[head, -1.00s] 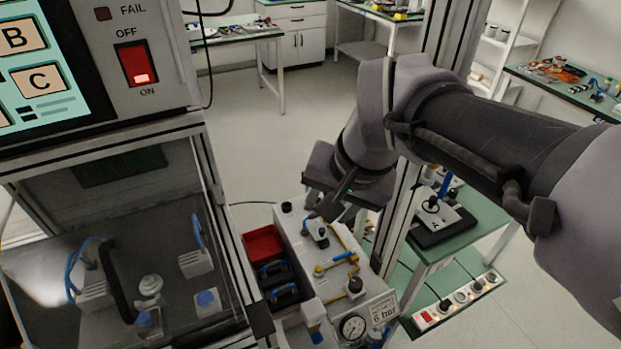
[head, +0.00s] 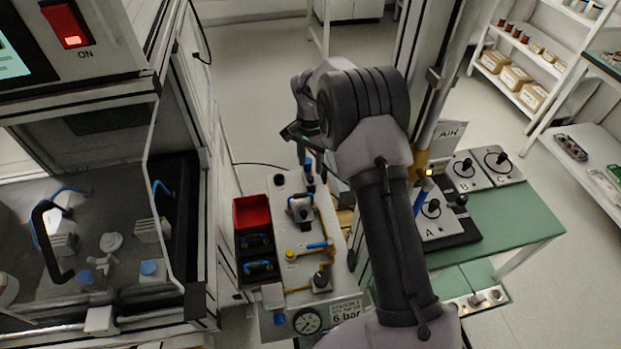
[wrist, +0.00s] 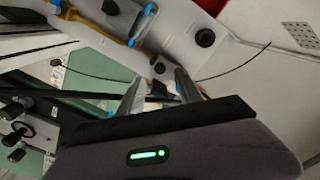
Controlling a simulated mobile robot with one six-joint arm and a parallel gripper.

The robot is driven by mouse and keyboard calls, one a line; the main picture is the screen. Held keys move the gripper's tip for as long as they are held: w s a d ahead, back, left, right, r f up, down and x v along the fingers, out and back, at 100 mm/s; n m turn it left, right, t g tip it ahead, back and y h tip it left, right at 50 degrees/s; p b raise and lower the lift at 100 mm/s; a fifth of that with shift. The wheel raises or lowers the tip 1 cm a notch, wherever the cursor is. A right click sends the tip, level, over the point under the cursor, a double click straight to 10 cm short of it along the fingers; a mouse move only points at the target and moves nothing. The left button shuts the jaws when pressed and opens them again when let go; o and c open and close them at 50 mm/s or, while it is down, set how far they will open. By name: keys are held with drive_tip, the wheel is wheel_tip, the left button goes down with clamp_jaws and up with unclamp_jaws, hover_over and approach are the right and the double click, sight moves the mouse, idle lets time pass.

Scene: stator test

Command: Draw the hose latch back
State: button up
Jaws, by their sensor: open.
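The pneumatic panel (head: 275,212) is a pale grey slab with yellow pipes, fittings and blue parts; it also shows in the wrist view (wrist: 185,30). I cannot tell for sure which part is the hose latch. A small blue part (head: 308,165) stands near the panel's far end, close below my gripper. A blue lever (head: 318,245) lies across the yellow pipe nearer to me. My gripper (head: 300,138) is over the far end of the panel, partly hidden by my arm. In the wrist view its fingers (wrist: 160,78) are apart, with nothing clearly held between them.
A red bin (head: 252,213) and black trays sit left of the panel. A pressure gauge (head: 307,321) is on its front. A glazed cabinet stands at left. A green bench (head: 515,225) with joystick boxes is at right. Open floor (head: 255,90) lies beyond.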

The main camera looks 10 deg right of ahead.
sight(311, 178)
wheel_tip(311, 178, down, 6)
drive_tip(key=shift+r+b, duration=0.2)
drive_tip(key=shift+b, duration=0.5)
clamp_jaws()
idle(0.9)
